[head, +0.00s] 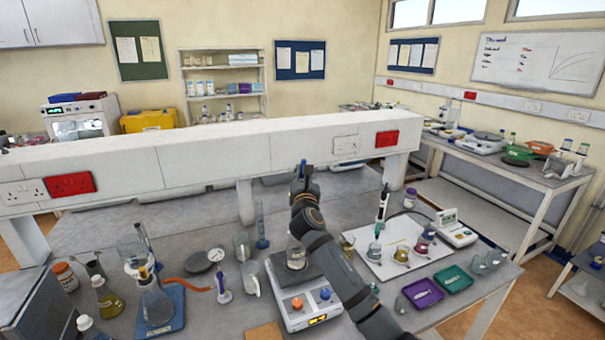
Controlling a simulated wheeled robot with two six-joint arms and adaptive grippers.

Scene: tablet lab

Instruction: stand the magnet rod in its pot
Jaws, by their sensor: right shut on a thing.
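My right gripper (303,186) is raised over the back of the bench, in front of the long white service ledge. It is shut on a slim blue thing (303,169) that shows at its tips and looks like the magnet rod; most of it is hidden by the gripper. I cannot make out the rod's pot for certain among the bench items. My left gripper is out of the picture.
Left of the stirrer stand a glass jug (251,279), a blue cylinder (262,235) and a flask (156,303) on a blue base. Right of my arm are a white board (371,268) with small pots, a purple tray (423,294) and a green tray (453,279).

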